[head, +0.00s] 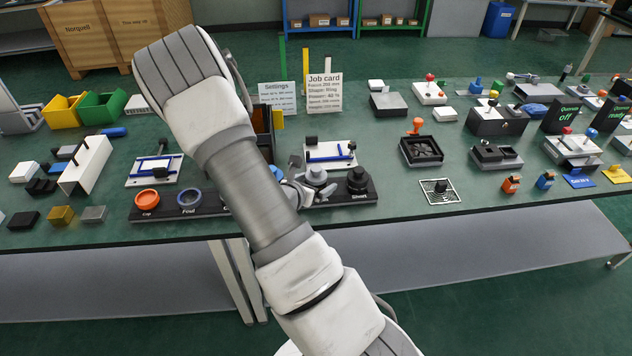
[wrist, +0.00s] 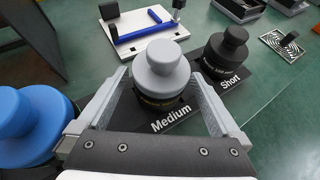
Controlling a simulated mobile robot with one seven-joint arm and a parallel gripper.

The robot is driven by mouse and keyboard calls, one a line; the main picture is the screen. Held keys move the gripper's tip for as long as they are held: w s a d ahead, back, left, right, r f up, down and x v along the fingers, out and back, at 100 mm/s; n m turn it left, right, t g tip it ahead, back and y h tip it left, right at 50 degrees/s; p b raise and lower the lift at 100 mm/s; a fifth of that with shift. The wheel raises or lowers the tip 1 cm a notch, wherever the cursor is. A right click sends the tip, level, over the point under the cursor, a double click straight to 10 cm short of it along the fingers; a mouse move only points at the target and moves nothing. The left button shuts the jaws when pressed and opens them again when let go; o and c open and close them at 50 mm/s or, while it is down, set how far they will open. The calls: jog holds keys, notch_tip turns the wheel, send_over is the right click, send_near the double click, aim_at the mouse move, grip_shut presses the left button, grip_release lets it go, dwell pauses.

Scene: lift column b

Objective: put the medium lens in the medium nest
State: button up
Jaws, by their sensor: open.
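The medium lens (wrist: 161,68) is a grey stepped knob with a dark lower part bearing small yellow print. It stands upright at the place marked "Medium" on a black rack (head: 217,211); it also shows in the head view (head: 316,176). My gripper (wrist: 160,88) is open, with one finger on each side of the lens. Whether the fingers touch it is not clear. In the head view my gripper (head: 300,190) is partly hidden behind my arm. The lens hides the seat of the medium nest, so I cannot tell how fully it sits.
A black lens (wrist: 225,57) stands close on the right, marked "Short". A blue lens (wrist: 28,122) is close on the left. A white plate with a blue bar (wrist: 130,35) lies behind. Orange (head: 147,199) and blue (head: 190,198) rings sit at the rack's left.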

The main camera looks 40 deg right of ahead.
jog(key=p+v, duration=0.1)
jog(key=v, duration=1)
jog(key=s+a+r+m+g+y, duration=0.1)
jog(key=s+r+m+g, duration=0.1)
jog(key=s+r+m, duration=0.35)
jog(key=s+a+r+m+g+y, duration=0.1)
jog(key=s+r+m+g, duration=0.1)
jog(key=r+m, duration=0.55)
jog(key=s+a+r+m+t+y, duration=0.2)
jog(key=s+a+r+m+y, duration=0.1)
jog(key=a, duration=0.5)
jog(key=s+a+r+m+t+y, duration=0.2)
jog(key=s+a+r+m+y, duration=0.2)
jog(key=a+r+m+y, duration=0.2)
notch_tip(320, 180, up, 2)
jog(key=shift+s+a+m, duration=0.3)
jog(key=shift+a+m, duration=0.2)
jog(key=shift+a, duration=0.45)
notch_tip(320, 180, up, 6)
jog(key=p, duration=0.6)
